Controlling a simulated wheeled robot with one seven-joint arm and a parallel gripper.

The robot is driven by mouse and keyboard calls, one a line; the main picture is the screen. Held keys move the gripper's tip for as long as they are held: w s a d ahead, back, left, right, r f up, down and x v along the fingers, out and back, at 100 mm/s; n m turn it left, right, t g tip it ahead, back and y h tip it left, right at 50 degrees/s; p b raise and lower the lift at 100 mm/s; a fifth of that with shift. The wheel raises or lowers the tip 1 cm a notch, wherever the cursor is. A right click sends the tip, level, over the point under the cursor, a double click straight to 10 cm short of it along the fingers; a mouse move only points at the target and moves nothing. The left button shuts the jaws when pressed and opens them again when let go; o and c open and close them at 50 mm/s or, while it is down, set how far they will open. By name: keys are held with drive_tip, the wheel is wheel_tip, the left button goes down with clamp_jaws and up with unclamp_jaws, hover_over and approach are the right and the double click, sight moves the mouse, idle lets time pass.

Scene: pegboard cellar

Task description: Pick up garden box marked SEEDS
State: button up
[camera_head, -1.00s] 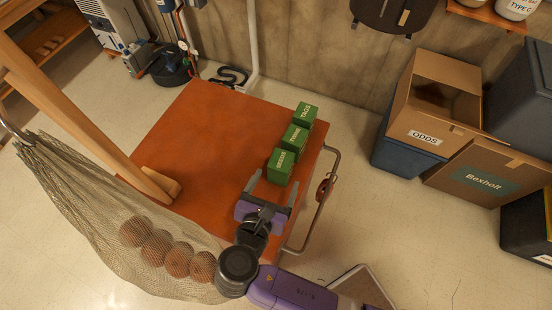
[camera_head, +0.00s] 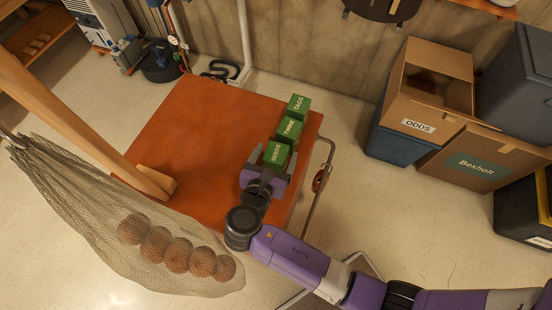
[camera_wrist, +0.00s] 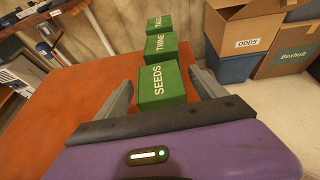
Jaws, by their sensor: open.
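The green garden box marked SEEDS (camera_head: 276,154) sits at the near end of a row of green boxes on the orange-red table (camera_head: 190,130). In the wrist view the SEEDS box (camera_wrist: 160,85) is straight ahead, its label readable. My gripper (camera_head: 270,160) is open, with one finger on each side of the SEEDS box. In the wrist view my gripper (camera_wrist: 162,90) has a visible gap on both sides of the box. The box's lower near side is hidden by my gripper in the head view.
Behind SEEDS stand the TWINE box (camera_wrist: 161,46) and the TAGS box (camera_head: 299,106), close together. A net with several brown balls (camera_head: 155,245) hangs at left, near a wooden post (camera_head: 80,95). A metal rail (camera_head: 318,190) edges the table's right. Cardboard boxes (camera_head: 430,90) stand farther right.

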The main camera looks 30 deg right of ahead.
drive_tip(key=c, duration=1.6)
